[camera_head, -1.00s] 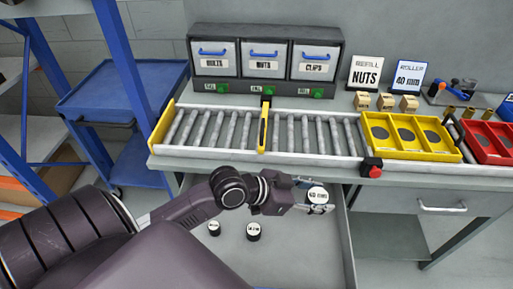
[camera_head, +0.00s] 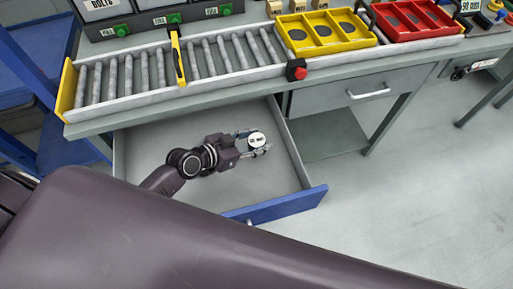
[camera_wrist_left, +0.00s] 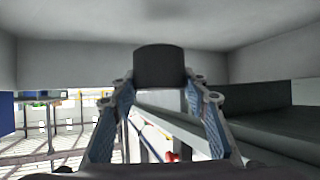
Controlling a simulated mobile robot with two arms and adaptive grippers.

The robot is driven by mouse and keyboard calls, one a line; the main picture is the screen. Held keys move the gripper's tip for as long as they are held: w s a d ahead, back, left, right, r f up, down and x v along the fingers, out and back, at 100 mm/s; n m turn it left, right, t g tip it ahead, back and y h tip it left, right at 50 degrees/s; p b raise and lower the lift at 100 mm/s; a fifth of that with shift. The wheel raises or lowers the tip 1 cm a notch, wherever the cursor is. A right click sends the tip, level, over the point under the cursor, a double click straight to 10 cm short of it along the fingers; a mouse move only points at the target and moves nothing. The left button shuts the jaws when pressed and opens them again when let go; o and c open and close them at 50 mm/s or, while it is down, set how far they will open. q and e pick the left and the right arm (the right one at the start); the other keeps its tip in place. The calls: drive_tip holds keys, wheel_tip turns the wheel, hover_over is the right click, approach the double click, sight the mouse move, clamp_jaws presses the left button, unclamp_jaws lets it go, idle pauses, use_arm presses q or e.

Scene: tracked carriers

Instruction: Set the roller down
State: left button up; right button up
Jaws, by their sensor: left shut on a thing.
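The roller (camera_head: 257,138) is a short dark cylinder with a white labelled top. My left gripper (camera_head: 256,144) is shut on it, with a finger on each side, over the open drawer (camera_head: 140,150) under the bench. The roller looks upright, label up; I cannot tell whether it touches the drawer floor. In the left wrist view the dark side of the roller (camera_wrist_left: 160,66) sits between the tips of the left gripper (camera_wrist_left: 160,84). My right gripper is not in view.
The drawer's blue front (camera_head: 285,205) is at its near side. Above are the bench's roller conveyor (camera_head: 215,58), a red button (camera_head: 296,69), a yellow tray (camera_head: 290,48) and a red tray (camera_head: 425,33). The drawer floor around the gripper looks clear; my arm covers its near left part.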

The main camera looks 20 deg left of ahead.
use_arm(q)
wheel_tip(320, 180, down, 4)
drive_tip(key=shift+f+b, duration=0.15)
drive_tip(key=shift+b, duration=0.45)
drive_tip(key=shift+f, duration=0.15)
drive_tip(key=shift+f, duration=0.15)
drive_tip(key=o, duration=1.4)
